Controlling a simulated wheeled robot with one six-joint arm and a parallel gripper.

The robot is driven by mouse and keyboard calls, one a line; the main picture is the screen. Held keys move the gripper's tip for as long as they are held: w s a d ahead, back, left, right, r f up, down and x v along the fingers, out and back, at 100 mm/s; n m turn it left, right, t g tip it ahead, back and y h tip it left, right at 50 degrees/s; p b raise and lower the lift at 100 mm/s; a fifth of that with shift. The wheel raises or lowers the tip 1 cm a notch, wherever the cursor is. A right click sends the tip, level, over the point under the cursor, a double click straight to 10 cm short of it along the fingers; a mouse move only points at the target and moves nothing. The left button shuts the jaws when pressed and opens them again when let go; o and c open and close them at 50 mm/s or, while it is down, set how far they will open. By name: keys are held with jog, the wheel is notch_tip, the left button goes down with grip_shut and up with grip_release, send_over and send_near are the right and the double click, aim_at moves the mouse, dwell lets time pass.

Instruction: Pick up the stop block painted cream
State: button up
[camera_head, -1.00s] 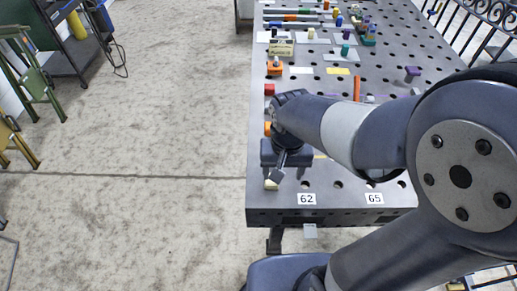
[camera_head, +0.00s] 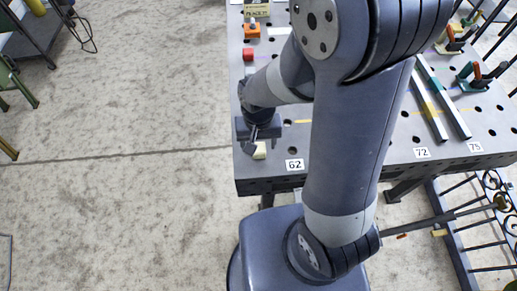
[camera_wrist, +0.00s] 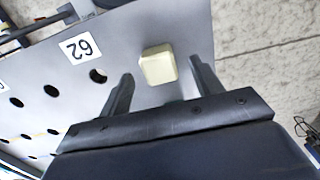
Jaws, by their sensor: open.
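The cream stop block (camera_head: 260,150) sits on the table near its front left corner, beside the label 62. In the wrist view the cream block (camera_wrist: 158,65) lies on the table top between the lines of the two fingers, just beyond their tips. My gripper (camera_wrist: 160,72) is open and empty there, with one finger on each side of the block. I cannot tell the height of the fingertips above the table.
The perforated metal table (camera_head: 400,160) has its left edge close to the block. A red block (camera_head: 248,54) and an orange block (camera_head: 252,31) stand farther back along that edge. Two long bars (camera_head: 443,97) lie at right. My arm hides the table's middle.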

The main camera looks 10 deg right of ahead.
jog(key=shift+f, duration=1.4)
jog(key=shift+c, duration=0.3)
jog(key=c, duration=1.2)
